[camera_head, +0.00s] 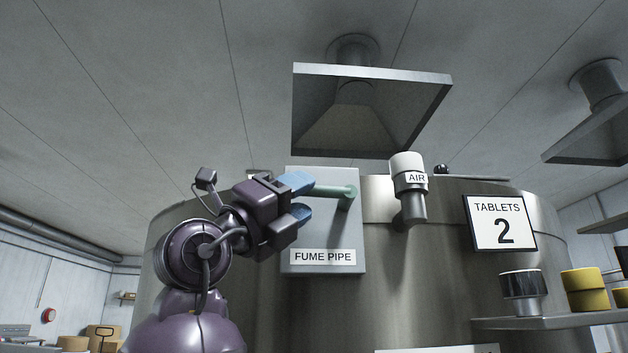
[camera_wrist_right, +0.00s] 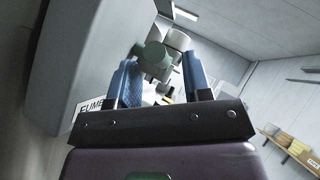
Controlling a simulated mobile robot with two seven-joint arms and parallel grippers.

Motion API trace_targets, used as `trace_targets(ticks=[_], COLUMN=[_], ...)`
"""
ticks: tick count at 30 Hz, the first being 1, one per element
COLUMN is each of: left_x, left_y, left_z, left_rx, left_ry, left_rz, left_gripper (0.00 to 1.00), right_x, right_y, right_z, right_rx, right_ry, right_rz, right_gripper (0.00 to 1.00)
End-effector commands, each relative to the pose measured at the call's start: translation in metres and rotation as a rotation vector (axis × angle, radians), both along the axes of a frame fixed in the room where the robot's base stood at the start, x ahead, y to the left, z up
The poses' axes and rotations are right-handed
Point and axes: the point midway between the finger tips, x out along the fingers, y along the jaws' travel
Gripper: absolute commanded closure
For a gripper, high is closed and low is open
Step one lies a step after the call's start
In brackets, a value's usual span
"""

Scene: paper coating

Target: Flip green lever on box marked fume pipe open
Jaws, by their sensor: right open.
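The grey box marked FUME PIPE (camera_head: 325,235) is mounted on the front of a large metal tank. Its green lever (camera_head: 335,191) lies roughly level, with its rounded pivot end at the right and its free end to the left. My right gripper (camera_head: 305,197) has blue fingers and is open in front of the box, at the lever's left end. The upper finger overlaps that end in the head view. In the wrist view, the green lever (camera_wrist_right: 153,57) shows between the spread fingers of my right gripper (camera_wrist_right: 160,78); contact cannot be told. My left gripper is not in view.
A white-topped AIR pipe (camera_head: 408,170) stands right of the box. A hood (camera_head: 370,110) hangs above. A TABLETS 2 sign (camera_head: 501,222) is on the tank, and a shelf (camera_head: 550,321) with black and yellow containers is at lower right.

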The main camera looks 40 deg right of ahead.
Motion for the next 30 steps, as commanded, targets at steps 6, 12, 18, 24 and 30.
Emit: trace_targets(ticks=[6,12,18,24,30], left_x=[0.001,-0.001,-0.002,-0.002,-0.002], left_y=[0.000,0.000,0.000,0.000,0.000], left_z=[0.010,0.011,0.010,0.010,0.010], left_rx=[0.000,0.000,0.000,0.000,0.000], left_ry=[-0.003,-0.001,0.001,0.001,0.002], left_rz=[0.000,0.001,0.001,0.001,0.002], left_gripper=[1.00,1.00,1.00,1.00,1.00], right_x=[-0.001,0.000,0.000,0.000,0.000], right_y=[-0.020,-0.026,-0.026,-0.026,-0.026], right_z=[0.016,0.019,0.018,0.018,0.018], right_rx=[0.001,0.001,0.001,0.001,0.001], right_ry=[0.000,0.000,0.000,0.000,0.000], right_rz=[-0.001,0.001,0.001,0.001,0.001], right_gripper=[0.55,0.55,0.55,0.81,1.00])
